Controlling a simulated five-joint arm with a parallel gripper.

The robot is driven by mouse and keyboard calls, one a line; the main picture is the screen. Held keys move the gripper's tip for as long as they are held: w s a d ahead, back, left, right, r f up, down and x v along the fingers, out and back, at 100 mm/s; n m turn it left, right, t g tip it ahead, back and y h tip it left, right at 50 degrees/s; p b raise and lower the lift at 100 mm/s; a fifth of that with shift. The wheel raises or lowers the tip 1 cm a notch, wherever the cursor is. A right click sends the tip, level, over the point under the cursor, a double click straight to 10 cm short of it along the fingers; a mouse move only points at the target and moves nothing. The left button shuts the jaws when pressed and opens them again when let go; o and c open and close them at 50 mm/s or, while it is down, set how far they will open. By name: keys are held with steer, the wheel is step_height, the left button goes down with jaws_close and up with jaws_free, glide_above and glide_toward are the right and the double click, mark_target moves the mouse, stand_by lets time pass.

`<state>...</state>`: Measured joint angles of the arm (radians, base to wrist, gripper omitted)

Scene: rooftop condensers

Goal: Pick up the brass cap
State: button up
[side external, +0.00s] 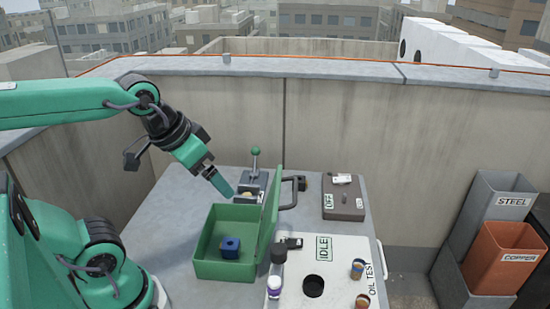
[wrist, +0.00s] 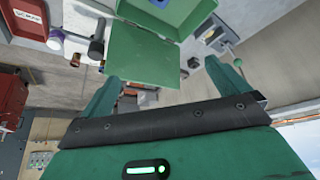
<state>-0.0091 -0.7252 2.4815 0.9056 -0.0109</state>
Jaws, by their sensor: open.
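A small yellowish piece (side external: 247,195), perhaps the brass cap, shows at the lever fixture behind the green box; it is too small to be sure. My gripper (side external: 225,190) is open and empty, tilted down just left of this piece and above the box's back edge. In the wrist view my gripper (wrist: 168,84) has its two green fingers wide apart with nothing between them. I cannot make out the brass cap in the wrist view. Two brown-orange capped pieces, the upper one (side external: 358,268) and the lower one (side external: 362,301), stand on the white oil test panel.
The open green box (side external: 211,257) holds a blue block (side external: 230,247); its raised lid (side external: 268,219) stands at its right. A green-knobbed lever (side external: 255,163) rises behind. A white bottle (side external: 274,287) stands on the panel (side external: 330,248). Steel (side external: 511,187) and copper (side external: 500,267) bins stand right.

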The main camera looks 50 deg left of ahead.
steer(key=shift+s+d+f, duration=0.1)
steer(key=shift+s, duration=0.15)
steer(key=c, duration=1)
steer(key=shift+w, duration=0.1)
